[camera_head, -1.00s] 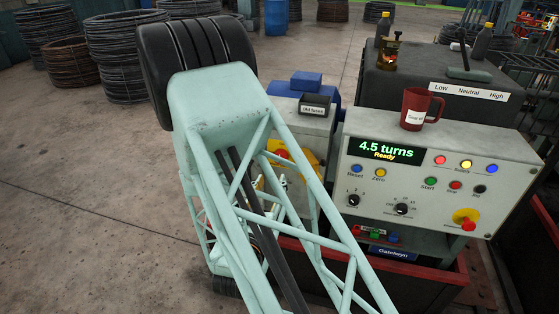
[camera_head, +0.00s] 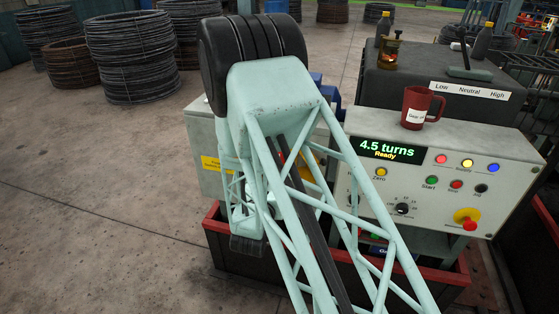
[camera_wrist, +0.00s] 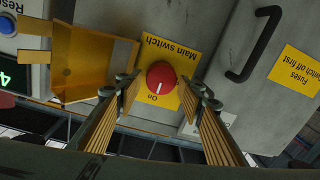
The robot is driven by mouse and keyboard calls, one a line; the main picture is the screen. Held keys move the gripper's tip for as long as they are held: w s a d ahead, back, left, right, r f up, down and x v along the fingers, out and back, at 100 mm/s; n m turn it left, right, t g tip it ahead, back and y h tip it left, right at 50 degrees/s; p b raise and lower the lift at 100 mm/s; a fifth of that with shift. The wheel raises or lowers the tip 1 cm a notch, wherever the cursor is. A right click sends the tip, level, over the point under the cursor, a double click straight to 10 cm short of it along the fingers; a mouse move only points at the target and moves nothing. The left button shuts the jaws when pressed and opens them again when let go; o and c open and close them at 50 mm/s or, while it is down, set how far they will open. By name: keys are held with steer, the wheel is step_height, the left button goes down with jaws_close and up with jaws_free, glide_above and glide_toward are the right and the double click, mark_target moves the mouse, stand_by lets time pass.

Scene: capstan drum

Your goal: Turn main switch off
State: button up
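The main switch is a round red knob (camera_wrist: 161,75) with a white pointer line, on a yellow plate (camera_wrist: 180,55) marked "Main switch", in the wrist view, which shows it upside down. The pointer line lies toward the word "On". My gripper (camera_wrist: 168,88) is open, with one ribbed finger on each side of the knob in the picture. I cannot tell whether the fingers touch it or how far off they are. An orange see-through flap (camera_wrist: 100,65) stands beside the plate on the left. In the head view, my arm hides the knob and gripper.
A black handle (camera_wrist: 255,45) and a yellow fuse label (camera_wrist: 297,70) are right of the switch. In the head view, the control panel (camera_head: 430,160) reads "4.5 turns Ready". A red mug (camera_head: 416,105) stands on it. Wire coils (camera_head: 130,55) stand behind on the floor.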

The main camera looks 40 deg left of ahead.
steer(key=shift+x, duration=0.95)
steer(key=shift+c, duration=0.6)
steer(key=c, duration=0.5)
steer(key=shift+o, duration=0.2)
steer(key=shift+n, duration=0.4)
steer(key=shift+s+a+n+h+p, duration=0.1)
steer(key=shift+n+h+p, duration=0.3)
steer(key=shift+n, duration=2.35)
steer(key=shift+w+a+n+h+p, duration=0.1)
steer(key=shift+n+p, duration=0.6)
steer(key=shift+n, duration=2)
steer(key=shift+s+a+n+h+p, duration=0.15)
steer(key=shift+n+p, duration=0.4)
steer(key=shift+n, duration=2.2)
steer(key=shift+d+f, duration=0.1)
